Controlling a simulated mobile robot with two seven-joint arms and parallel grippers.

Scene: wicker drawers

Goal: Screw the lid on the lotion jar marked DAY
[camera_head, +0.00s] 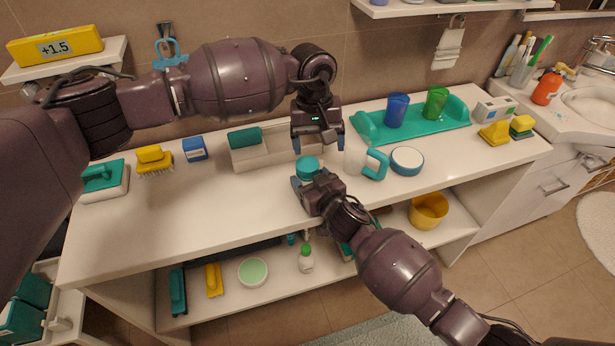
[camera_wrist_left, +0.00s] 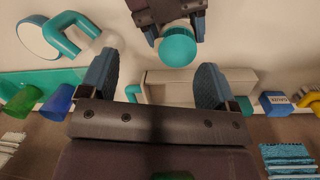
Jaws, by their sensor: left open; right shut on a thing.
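A small jar with a round teal lid (camera_head: 307,163) stands upright at the middle of the white counter; the lid also shows in the left wrist view (camera_wrist_left: 177,50). No DAY marking is readable, and I cannot tell whether the lid is screwed tight. My right gripper (camera_head: 309,179) is shut on the jar from the front, below the lid; it shows at the top of the left wrist view (camera_wrist_left: 175,32). My left gripper (camera_head: 318,147) is open and empty, pointing down above and just behind the jar. Its fingers (camera_wrist_left: 157,72) are apart from the lid.
A teal-handled white mug (camera_head: 374,163) and a round blue-rimmed dish (camera_head: 407,161) stand close on the right. A teal tray (camera_head: 440,124) with cups is behind them. The front-left counter is clear.

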